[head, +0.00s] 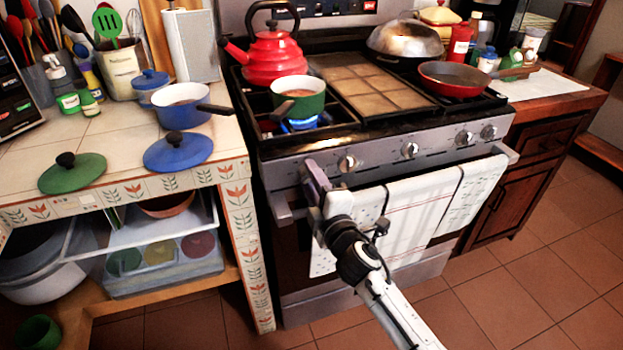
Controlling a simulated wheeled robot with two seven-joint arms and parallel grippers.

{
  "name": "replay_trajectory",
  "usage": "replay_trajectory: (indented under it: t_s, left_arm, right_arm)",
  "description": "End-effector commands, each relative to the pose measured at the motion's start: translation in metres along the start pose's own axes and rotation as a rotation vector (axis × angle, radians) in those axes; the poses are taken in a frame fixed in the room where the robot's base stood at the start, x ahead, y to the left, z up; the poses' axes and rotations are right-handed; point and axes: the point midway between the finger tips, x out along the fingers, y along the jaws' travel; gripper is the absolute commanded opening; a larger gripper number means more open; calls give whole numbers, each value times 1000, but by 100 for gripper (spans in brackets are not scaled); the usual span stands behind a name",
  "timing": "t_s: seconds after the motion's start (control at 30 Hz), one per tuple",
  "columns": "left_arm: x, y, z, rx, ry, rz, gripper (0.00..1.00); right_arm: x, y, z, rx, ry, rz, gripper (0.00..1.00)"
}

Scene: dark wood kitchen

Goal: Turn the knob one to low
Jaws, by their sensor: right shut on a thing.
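The stove's front panel (378,156) carries a row of round silver knobs, among them one just right of my gripper (347,163), a middle one (409,150) and a far-right one (488,132). My right gripper (315,175) reaches up to the left end of this panel. It is shut at the place of the leftmost knob, which its fingers hide, so the knob's angle cannot be seen. A blue flame (300,124) burns under the green pot (297,98) on the front-left burner. My left gripper is not in view.
White towels (400,215) hang on the oven handle (508,153) beside and behind my right arm. A red kettle (272,55) and a red pan (455,80) stand on the stove. A tiled counter (115,135) with a blue pot (180,108) is at left. The floor at right is clear.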

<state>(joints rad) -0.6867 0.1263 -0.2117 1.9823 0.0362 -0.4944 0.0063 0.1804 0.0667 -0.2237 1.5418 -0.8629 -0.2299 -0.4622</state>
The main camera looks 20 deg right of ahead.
Motion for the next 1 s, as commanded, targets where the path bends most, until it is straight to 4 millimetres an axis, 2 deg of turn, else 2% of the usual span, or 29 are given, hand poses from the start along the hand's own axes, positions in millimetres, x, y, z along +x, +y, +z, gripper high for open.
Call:
replay_trajectory:
  t_s: [0.33,0.87,0.9,1.0]
  left_arm:
    - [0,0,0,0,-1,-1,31]
    - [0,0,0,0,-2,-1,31]
    - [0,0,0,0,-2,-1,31]
    - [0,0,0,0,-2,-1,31]
  right_arm:
    - [0,-1,0,-144,1,-1,13]
    - [0,-2,0,-172,0,-1,13]
    - [0,-2,0,-172,0,-1,37]
    - [0,-2,0,-171,0,-1,54]
